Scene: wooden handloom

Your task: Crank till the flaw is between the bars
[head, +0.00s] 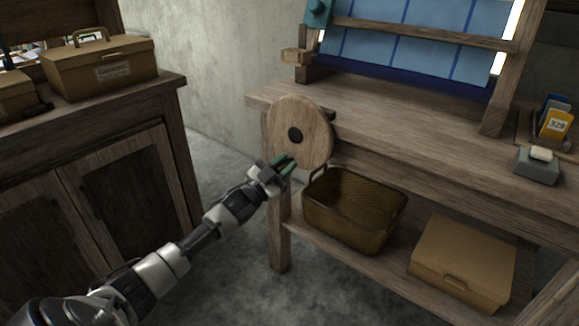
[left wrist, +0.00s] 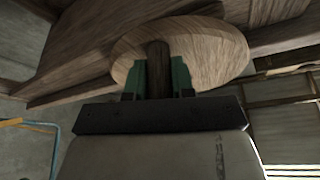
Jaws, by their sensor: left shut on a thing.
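A round wooden crank disc (head: 312,118) with a dark hub is mounted at the left end of the wooden loom table (head: 400,105). My left gripper (head: 283,165) is at the disc's lower left edge. In the left wrist view its green fingers are shut on the dark wooden crank handle (left wrist: 159,66), which stands out from the disc (left wrist: 215,50). Pale blue cloth (head: 420,50) with darker blue lines hangs behind a wooden crossbar (head: 425,34), above a dark blue roll (head: 410,82). I cannot make out a flaw in the visible cloth. My right gripper is out of view.
A wicker basket (head: 350,208) and a tan box (head: 462,262) stand on the lower shelf. A grey block (head: 536,168) and a yellow card marked 329 (head: 556,124) are on the right. A cabinet (head: 90,170) stands left; bare floor lies between.

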